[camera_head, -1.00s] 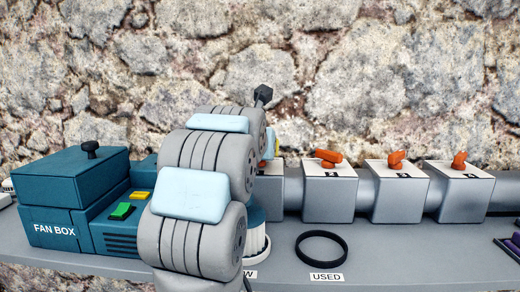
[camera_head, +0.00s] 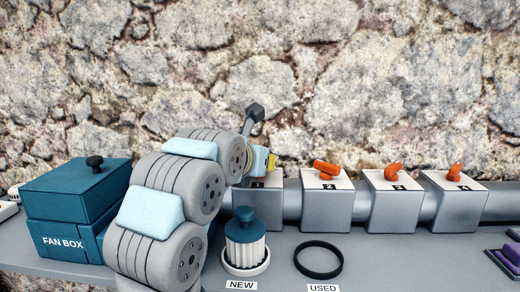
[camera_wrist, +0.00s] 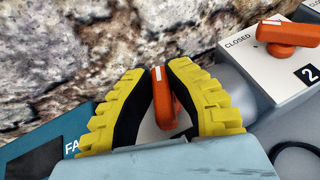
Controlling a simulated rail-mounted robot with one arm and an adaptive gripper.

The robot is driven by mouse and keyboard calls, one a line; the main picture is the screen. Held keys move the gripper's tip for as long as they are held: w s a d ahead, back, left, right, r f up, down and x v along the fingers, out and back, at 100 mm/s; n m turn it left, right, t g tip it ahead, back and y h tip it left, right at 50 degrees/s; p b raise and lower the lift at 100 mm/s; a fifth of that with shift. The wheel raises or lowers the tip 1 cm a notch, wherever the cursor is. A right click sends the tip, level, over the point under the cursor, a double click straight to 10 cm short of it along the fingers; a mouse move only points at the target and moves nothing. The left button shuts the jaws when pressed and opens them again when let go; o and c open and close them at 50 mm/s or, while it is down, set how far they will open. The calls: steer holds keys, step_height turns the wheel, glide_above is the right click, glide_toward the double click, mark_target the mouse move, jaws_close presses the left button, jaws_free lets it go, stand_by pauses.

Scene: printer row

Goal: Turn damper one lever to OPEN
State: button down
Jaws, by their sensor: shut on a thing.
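In the wrist view, my gripper (camera_wrist: 160,72) is shut on the orange lever of damper one (camera_wrist: 163,98), which stands between its yellow ridged fingers. A white pointer mark shows at the lever's far end. The fingers hide most of damper one's white top and its labels. In the head view, my gripper (camera_head: 270,161) is over the grey box of damper one (camera_head: 267,193), at the left end of the damper row. My arm partly covers this box, and its lever cannot be made out there.
Damper two (camera_wrist: 265,72), marked CLOSED and 2, stands close on the right, with an orange lever (camera_wrist: 290,34). Two more dampers stand further right. A teal-topped filter (camera_head: 246,240), a black ring (camera_head: 318,259) and the fan box (camera_head: 75,200) are on the bench.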

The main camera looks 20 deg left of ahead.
steer(key=shift+r+m+g+h+p, duration=0.1)
steer(key=shift+m+g+h+p, duration=0.2)
steer(key=shift+m+h+p, duration=1.55)
steer(key=shift+d+m+g+h+p, duration=0.25)
steer(key=shift+m+h+p, duration=0.55)
steer(key=shift+h, duration=0.45)
steer(key=shift+m+g, duration=0.25)
steer(key=shift+f, duration=0.2)
steer(key=c, duration=1)
jaws_free()
steer(key=shift+c, duration=0.2)
steer(key=shift+v, duration=6)
